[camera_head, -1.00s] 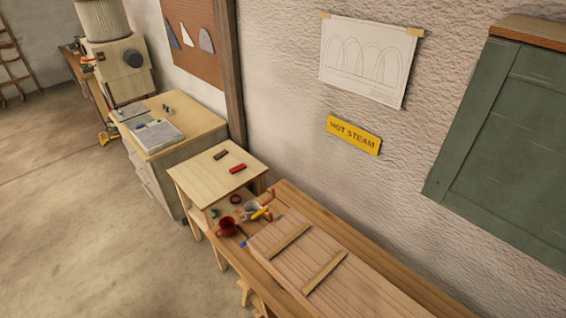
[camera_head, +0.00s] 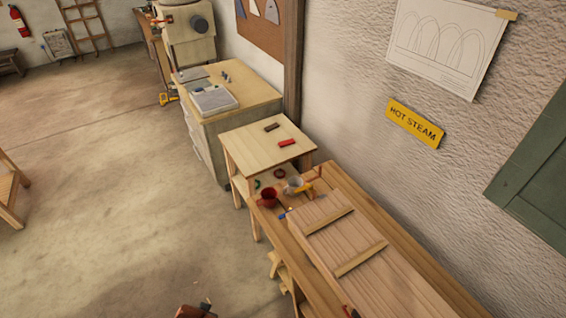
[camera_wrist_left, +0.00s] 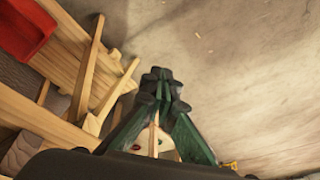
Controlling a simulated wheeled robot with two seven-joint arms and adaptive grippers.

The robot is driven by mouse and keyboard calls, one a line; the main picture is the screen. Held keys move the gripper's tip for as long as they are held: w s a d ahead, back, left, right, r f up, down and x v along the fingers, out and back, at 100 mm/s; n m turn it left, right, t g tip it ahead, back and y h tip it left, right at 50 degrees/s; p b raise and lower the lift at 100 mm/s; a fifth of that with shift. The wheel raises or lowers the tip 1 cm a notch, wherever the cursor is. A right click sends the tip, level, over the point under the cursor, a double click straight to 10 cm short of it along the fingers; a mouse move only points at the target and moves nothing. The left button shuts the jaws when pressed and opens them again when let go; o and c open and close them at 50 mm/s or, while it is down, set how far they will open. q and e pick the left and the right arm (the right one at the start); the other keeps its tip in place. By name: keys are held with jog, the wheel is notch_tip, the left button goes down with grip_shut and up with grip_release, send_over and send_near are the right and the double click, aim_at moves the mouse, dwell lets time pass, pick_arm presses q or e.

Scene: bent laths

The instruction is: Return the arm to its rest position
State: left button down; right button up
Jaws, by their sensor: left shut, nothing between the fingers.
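My left gripper (camera_wrist_left: 162,80) shows in the left wrist view, its dark green fingers closed together at their tips with nothing between them. It hangs over bare floor beside a wooden frame (camera_wrist_left: 85,75). Neither of my grippers can be made out clearly in the head view. My right gripper is not seen.
A wooden bench (camera_head: 410,265) along the wall bears a slatted panel (camera_head: 330,235). A small table (camera_head: 250,140) and a cabinet (camera_head: 200,125) stand beyond. Open floor (camera_head: 110,180) lies left.

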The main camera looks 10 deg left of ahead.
pick_arm(q)
jog(key=s+d+f+g+b, duration=0.1)
jog(key=s+f+b, duration=0.2)
jog(key=f, duration=1.1)
jog(key=s+f+b, duration=0.3)
jog(key=f+b, duration=0.1)
jog(key=f, duration=1.1)
jog(key=s+f+m+g+b, duration=0.1)
jog(key=s+f+b, duration=0.5)
jog(key=s+f, duration=1.1)
notch_tip(320, 180, down, 4)
jog(key=shift+s+r+h+b, duration=0.15)
jog(key=shift+r+h+b, duration=0.1)
jog(key=shift+h+b, duration=0.05)
